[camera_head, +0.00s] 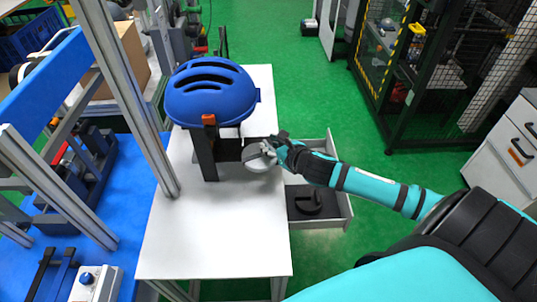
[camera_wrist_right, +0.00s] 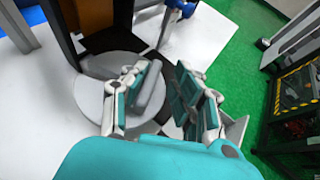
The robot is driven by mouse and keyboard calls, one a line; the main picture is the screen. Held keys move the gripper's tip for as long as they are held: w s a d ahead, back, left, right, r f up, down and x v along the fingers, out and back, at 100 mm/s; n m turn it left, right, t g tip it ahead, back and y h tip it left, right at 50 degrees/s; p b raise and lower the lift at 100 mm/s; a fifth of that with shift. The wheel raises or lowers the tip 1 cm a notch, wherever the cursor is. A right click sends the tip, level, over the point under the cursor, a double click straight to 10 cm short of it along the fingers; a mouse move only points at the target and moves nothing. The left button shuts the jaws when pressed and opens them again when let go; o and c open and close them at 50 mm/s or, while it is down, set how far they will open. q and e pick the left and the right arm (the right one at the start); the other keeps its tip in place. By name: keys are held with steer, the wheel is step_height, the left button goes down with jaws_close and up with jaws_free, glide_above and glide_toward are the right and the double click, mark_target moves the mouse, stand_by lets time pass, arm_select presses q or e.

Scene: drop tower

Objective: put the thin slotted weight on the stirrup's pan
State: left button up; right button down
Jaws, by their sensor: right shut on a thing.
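My right gripper (camera_head: 272,150) is over the white table, beside the dark stand (camera_head: 204,158) under the blue helmet (camera_head: 210,92). In the wrist view the right gripper (camera_wrist_right: 162,95) is shut on a thin grey plate, which looks like the thin slotted weight (camera_wrist_right: 152,92), tilted on edge. A round light grey disc, which looks like the stirrup's pan (camera_wrist_right: 92,98), lies just below and behind it; it also shows in the head view (camera_head: 258,166). I cannot tell whether weight and disc touch. The fingers partly hide both. My left gripper is not in view.
An open drawer (camera_head: 342,205) at the table's right side holds a dark slotted piece (camera_head: 306,203). A metal post (camera_head: 135,100) rises at the table's left. The table's front part (camera_head: 215,245) is clear. Green floor lies to the right.

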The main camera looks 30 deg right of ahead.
steer(key=w+d, duration=0.1)
steer(key=w, duration=0.1)
steer(key=w+d, duration=0.4)
steer(key=shift+w+f, duration=0.2)
steer(key=shift+w, duration=0.05)
steer(key=shift+f+p, duration=0.4)
steer(key=shift+f, duration=1.35)
steer(key=c, duration=1.4)
jaws_free()
steer(key=shift+s+f, duration=0.15)
steer(key=shift+f, duration=0.1)
steer(key=o, duration=0.4)
steer(key=shift+a, duration=0.1)
steer(key=shift+c, duration=0.2)
steer(key=shift+r, duration=0.1)
steer(key=v, duration=1.2)
